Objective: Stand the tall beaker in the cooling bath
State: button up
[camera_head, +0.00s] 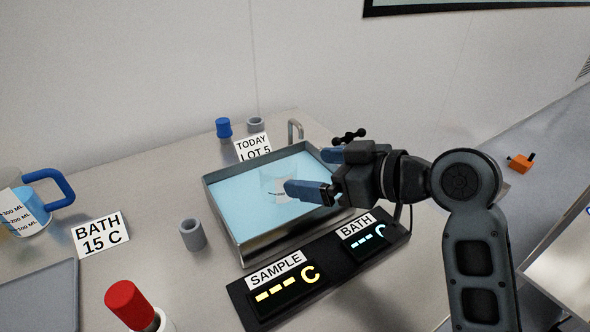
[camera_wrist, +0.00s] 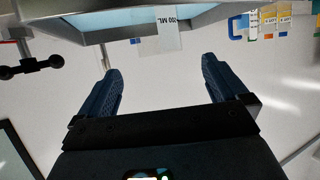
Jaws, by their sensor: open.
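The cooling bath (camera_head: 244,249) is a metal tray of pale blue liquid in the middle of the bench. A clear beaker (camera_head: 275,181) shows faintly inside it, apparently upright, just beyond my fingertips. In the wrist view, the beaker (camera_wrist: 167,36) with an ML mark overlaps the bath rim (camera_wrist: 128,31), ahead of the gap between my fingers. My gripper (camera_head: 314,172) is open and empty, above the right part of the bath. Its spread fingers also show in the wrist view (camera_wrist: 159,67). The beaker's base is hard to make out.
A blue-handled jug (camera_head: 36,215) stands at the left by the BATH 15 C sign (camera_head: 101,236). A grey cup (camera_head: 192,235) stands left of the bath. The display panel (camera_head: 318,270) lies in front. A red-capped item (camera_head: 130,303) is at the near left.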

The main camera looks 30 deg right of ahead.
jog(key=shift+v, duration=1.35)
